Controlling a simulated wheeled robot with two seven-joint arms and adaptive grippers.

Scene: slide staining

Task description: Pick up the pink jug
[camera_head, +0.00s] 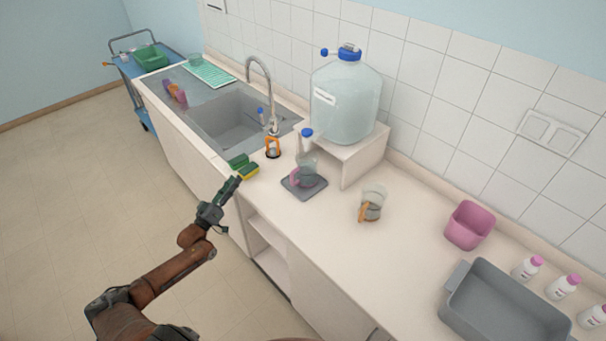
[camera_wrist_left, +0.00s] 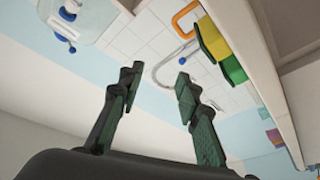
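The pink jug (camera_head: 307,168) is a clear jug with a pink handle on its left side. It stands upright on a small grey mat (camera_head: 318,189) on the counter, below a blue-capped tap. My left gripper (camera_head: 234,184) is at the counter's front edge, left of the jug and apart from it. In the left wrist view its two fingers (camera_wrist_left: 160,78) are spread with nothing between them. The jug cannot be made out in that view. My right gripper is not in view.
A green and yellow sponge pair (camera_head: 244,168) lies near my left gripper; it also shows in the wrist view (camera_wrist_left: 222,50). An orange-handled jug (camera_head: 373,204) stands right of the mat. A large water bottle (camera_head: 346,100) sits on a white stand (camera_head: 357,157) behind.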

